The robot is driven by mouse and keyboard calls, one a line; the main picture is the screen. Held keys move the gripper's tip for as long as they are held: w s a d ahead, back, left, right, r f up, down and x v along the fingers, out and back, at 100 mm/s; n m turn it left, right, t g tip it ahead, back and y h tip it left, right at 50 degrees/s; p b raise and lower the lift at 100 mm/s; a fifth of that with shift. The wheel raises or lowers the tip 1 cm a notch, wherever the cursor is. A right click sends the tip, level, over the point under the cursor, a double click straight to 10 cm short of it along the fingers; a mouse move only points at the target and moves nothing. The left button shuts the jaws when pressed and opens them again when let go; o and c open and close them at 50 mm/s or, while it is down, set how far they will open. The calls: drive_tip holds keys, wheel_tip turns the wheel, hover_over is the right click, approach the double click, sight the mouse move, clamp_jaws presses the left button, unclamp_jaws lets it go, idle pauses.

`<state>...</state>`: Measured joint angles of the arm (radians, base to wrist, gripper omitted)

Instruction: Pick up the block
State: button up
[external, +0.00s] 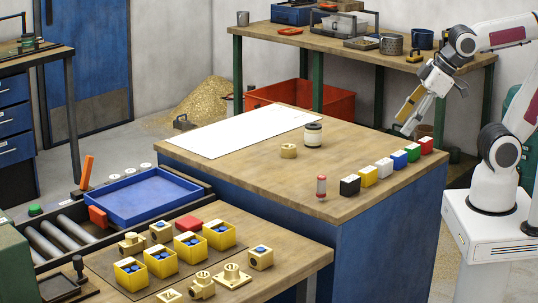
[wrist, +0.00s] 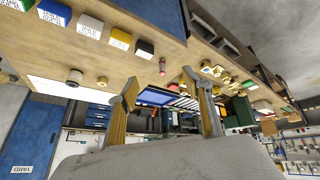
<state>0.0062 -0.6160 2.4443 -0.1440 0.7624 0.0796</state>
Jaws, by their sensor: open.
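A row of small coloured blocks lies along the right edge of the wooden bench top in the external view: black (external: 350,185), yellow (external: 368,176), white (external: 384,168), blue (external: 399,159), green (external: 413,152) and red (external: 426,145). The wrist view shows the black (wrist: 145,49), yellow (wrist: 120,39), white (wrist: 89,25), blue (wrist: 55,13) and green (wrist: 18,4) blocks along its top. My gripper (external: 404,125) is open and empty, tilted down, above the bench's far right corner. Its two fingers (wrist: 159,82) stand apart in the wrist view.
A blue tray (external: 150,194) and yellow bins (external: 190,246) stand at the left front. The bench's middle has free room.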

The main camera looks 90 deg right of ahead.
drive_tip(key=w+d+n+t+h, duration=0.1)
drive_tip(key=w+d+n+t, duration=0.15)
drive_tip(key=w, duration=1.95)
drive_tip(key=n+y, duration=0.5)
drive_tip(key=y, duration=0.1)
hover_over(267, 248)
drive_tip(key=s+d, duration=0.1)
drive_tip(key=d, duration=0.6)
wheel_tip(267, 248, down, 17)
drive_tip(key=a+f+y, duration=0.1)
drive_tip(key=f, duration=0.1)
drive_tip(key=s+a+f+n+g, duration=0.1)
drive_tip(key=f, duration=0.1)
drive_tip(key=s+a+f+g+y, duration=0.1)
drive_tip(key=a+f, duration=0.1)
drive_tip(key=f, duration=0.1)
drive_tip(key=shift+n+y, duration=0.3)
drive_tip(key=shift+n, duration=0.05)
drive_tip(key=shift+w, duration=0.1)
drive_tip(key=shift+x, duration=1.25)
